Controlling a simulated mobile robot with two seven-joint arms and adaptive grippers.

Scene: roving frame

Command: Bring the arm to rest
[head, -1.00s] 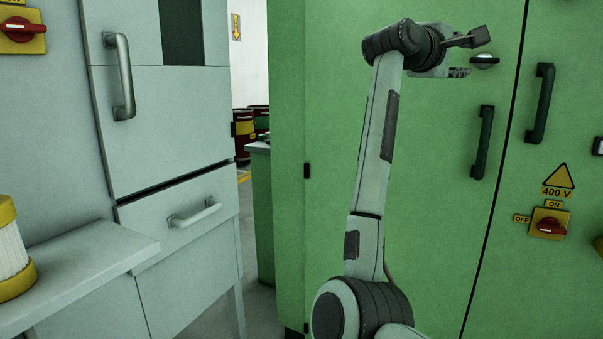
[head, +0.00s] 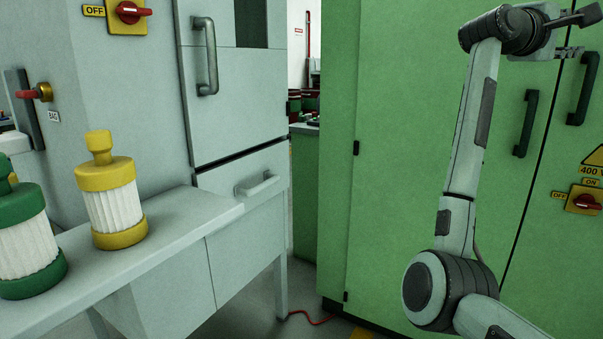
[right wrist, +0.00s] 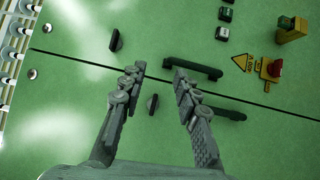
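My right arm rises up the right side of the head view, in front of a green cabinet (head: 400,150). My right gripper (head: 580,32) is at its top end, near the upper right corner and partly cut off by the picture edge. In the right wrist view, the right gripper (right wrist: 158,85) has its two fingers apart with nothing between them. Behind the fingers is the green cabinet front with dark handles (right wrist: 193,68). My left arm and gripper are not in view.
A grey bench (head: 180,235) at left bears a yellow-capped filter (head: 115,210) and a green-capped filter (head: 28,245). A grey cabinet (head: 235,105) stands behind. A red switch (head: 587,201) is on the green cabinet. A gap with floor lies between the cabinets.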

